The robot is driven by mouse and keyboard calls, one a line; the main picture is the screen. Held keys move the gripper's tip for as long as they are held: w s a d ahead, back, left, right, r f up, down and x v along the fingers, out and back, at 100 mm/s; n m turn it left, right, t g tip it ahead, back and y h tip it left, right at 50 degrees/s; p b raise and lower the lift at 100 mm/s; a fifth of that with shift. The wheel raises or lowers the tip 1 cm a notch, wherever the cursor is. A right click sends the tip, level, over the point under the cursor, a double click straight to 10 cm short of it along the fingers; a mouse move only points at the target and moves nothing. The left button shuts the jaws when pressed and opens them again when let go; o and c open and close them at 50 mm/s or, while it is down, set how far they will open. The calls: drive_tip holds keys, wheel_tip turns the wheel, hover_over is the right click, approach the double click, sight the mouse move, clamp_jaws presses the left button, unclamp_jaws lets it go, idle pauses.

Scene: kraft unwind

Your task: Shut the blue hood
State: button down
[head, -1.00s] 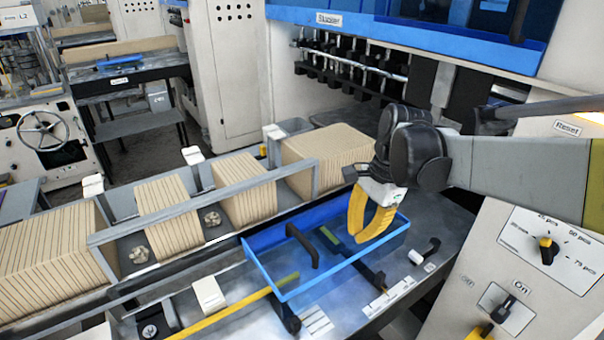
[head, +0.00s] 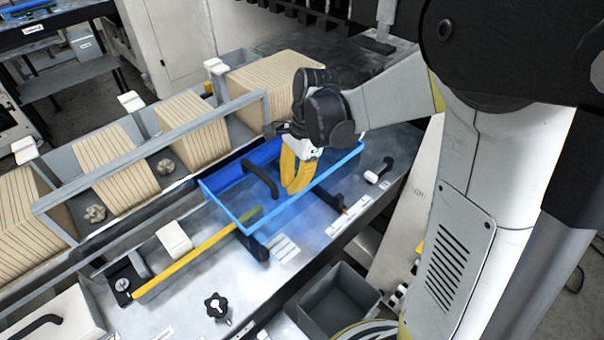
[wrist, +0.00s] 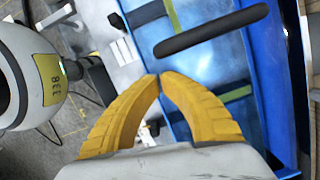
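The blue hood (head: 229,219) is a blue-rimmed frame with a see-through panel, lying over the grey machine bed in the head view. Its black bar handle (head: 262,181) stands up near the middle. The handle (wrist: 212,30) also crosses the upper part of the wrist view, with the hood's blue side (wrist: 268,80) to the right. My gripper (head: 294,190) is over the hood, to the right of the handle and apart from it. In the wrist view the yellow fingertips of my gripper (wrist: 160,76) meet with nothing between them. I cannot tell the hood's exact angle.
A row of kraft stacks (head: 191,120) stands behind a grey rail at the left. A yellow bar (head: 190,258) lies along the bed left of the hood. A black knob (head: 217,306) and a grey bin (head: 338,300) are at the front.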

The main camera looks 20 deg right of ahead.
drive_tip(key=shift+a, duration=0.45)
drive_tip(key=shift+s+a, duration=0.1)
drive_tip(key=s+a, duration=0.4)
drive_tip(key=a, duration=0.6)
drive_tip(key=s+a+b, duration=0.1)
drive_tip(key=s+a, duration=0.3)
drive_tip(key=a, duration=0.6)
drive_tip(key=s+a+b, duration=0.1)
drive_tip(key=s+a, duration=0.3)
drive_tip(key=a, duration=0.6)
drive_tip(key=shift+d, duration=0.15)
